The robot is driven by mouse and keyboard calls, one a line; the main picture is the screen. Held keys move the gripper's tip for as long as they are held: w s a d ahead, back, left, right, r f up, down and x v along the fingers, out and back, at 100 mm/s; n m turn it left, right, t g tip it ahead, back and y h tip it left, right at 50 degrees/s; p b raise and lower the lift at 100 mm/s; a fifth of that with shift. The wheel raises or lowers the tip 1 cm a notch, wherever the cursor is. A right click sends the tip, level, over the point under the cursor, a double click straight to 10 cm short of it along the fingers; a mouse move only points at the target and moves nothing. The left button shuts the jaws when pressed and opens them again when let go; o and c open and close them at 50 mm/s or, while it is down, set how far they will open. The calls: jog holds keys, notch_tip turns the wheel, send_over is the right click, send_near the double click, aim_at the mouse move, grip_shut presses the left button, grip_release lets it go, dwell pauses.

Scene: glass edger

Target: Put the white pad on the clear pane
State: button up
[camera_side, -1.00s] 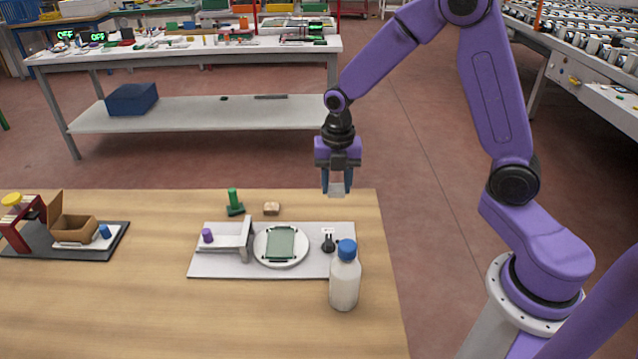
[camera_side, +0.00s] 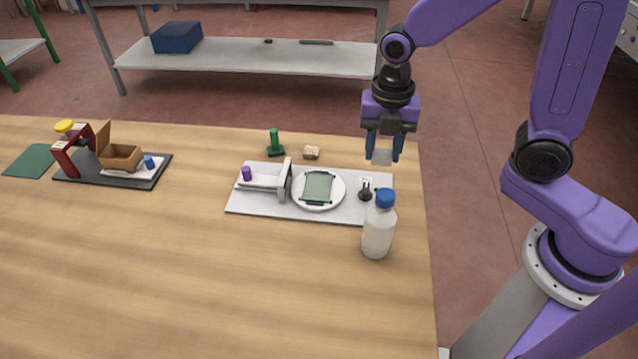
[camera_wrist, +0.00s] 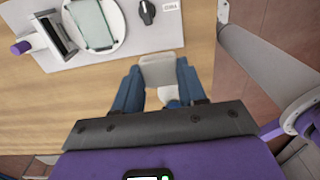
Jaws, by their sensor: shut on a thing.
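My gripper (camera_side: 383,148) is shut on the white pad (camera_side: 381,157), which hangs between its blue fingers above the table's far right corner. In the wrist view the pad (camera_wrist: 160,72) sits between the fingertips. The clear pane (camera_side: 317,187) is a greenish glass sheet lying on a round white disc (camera_side: 338,199) of the light grey machine base (camera_side: 255,203). My gripper is up and to the right of the pane, apart from it. In the wrist view the pane (camera_wrist: 92,22) shows at the top left.
A bottle with a blue cap (camera_side: 378,230) stands at the front right of the base. An upright grey fence with a purple knob (camera_side: 247,173) is left of the disc. The table's left front is clear.

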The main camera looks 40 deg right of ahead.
jog(key=shift+s+a+r, duration=0.15)
jog(key=shift+s+a, duration=0.35)
jog(key=shift+a, duration=0.3)
send_over(318, 185)
jog(key=f, duration=0.9)
jog(key=shift+s+f, duration=0.1)
jog(key=shift+s, duration=0.25)
jog(key=shift+w+a+f, duration=0.1)
jog(key=shift+w+f, duration=0.05)
jog(key=shift+f, duration=0.8)
jog(key=shift+w+f, duration=0.15)
jog(key=shift+f, duration=0.8)
jog(key=shift+f, duration=0.15)
jog(key=o, duration=1)
